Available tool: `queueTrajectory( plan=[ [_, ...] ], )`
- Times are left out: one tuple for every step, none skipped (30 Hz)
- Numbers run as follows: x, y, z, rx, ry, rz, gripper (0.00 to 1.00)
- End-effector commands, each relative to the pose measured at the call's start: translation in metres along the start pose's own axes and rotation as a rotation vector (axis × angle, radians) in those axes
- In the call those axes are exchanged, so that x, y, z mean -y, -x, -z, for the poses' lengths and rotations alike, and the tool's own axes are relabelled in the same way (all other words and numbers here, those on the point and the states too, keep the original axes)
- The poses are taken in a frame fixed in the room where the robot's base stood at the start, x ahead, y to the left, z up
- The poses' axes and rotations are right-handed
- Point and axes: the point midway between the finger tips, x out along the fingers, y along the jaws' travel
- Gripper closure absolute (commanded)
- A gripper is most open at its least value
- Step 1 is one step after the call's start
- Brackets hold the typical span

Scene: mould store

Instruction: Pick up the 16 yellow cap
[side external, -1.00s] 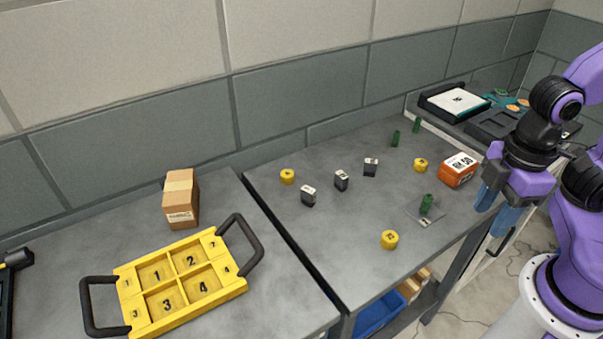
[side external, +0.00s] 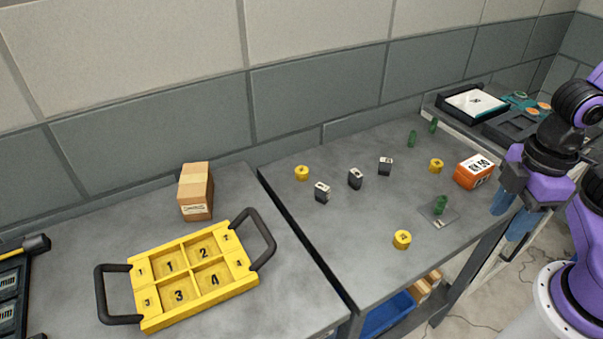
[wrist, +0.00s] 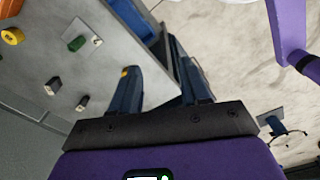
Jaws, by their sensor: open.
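Three yellow caps stand on the grey table in the side view: one at the near edge (side external: 402,240), one at the back left (side external: 302,173), and one near the orange box (side external: 436,166). Their top marks are too small to read, so I cannot tell which is 16. My gripper (side external: 510,222) is open and empty, off the table's right edge, apart from every cap. In the wrist view my gripper (wrist: 154,60) shows its two dark fingers apart. A yellow cap (wrist: 13,36) lies at the upper left there, and a sliver of yellow shows beside the left finger.
Several dark blocks (side external: 355,179) stand mid-table. A green cylinder (side external: 440,205) stands on a small plate, with others at the back. An orange box (side external: 474,171) stands at the right. A yellow tray (side external: 148,317) and a cardboard box (side external: 196,193) occupy the left table.

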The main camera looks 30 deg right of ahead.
Motion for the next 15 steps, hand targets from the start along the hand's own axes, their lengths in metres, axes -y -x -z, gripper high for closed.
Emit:
queueTrajectory(
  plan=[
    [0.0,0.0,0.0,0.0,0.0,0.0,0.54],
    [0.0,0.0,0.0,0.0,0.0,0.0,0.54],
    [0.0,0.0,0.0,0.0,0.0,0.0,0.54],
    [0.0,0.0,0.0,0.0,0.0,0.0,0.54],
    [0.0,0.0,0.0,0.0,0.0,0.0,0.54],
    [0.0,0.0,0.0,0.0,0.0,0.0,0.54],
    [0.0,0.0,0.0,0.0,0.0,0.0,0.44],
    [0.0,0.0,0.0,0.0,0.0,0.0,0.35],
    [0.0,0.0,0.0,0.0,0.0,0.0,0.33],
    [0.0,0.0,0.0,0.0,0.0,0.0,0.33],
    [0.0,0.0,0.0,0.0,0.0,0.0,0.33],
    [0.0,0.0,0.0,0.0,0.0,0.0,0.33],
    [0.0,0.0,0.0,0.0,0.0,0.0,0.33],
    [0.0,0.0,0.0,0.0,0.0,0.0,0.33],
    [0.0,0.0,0.0,0.0,0.0,0.0,0.33]
  ],
)
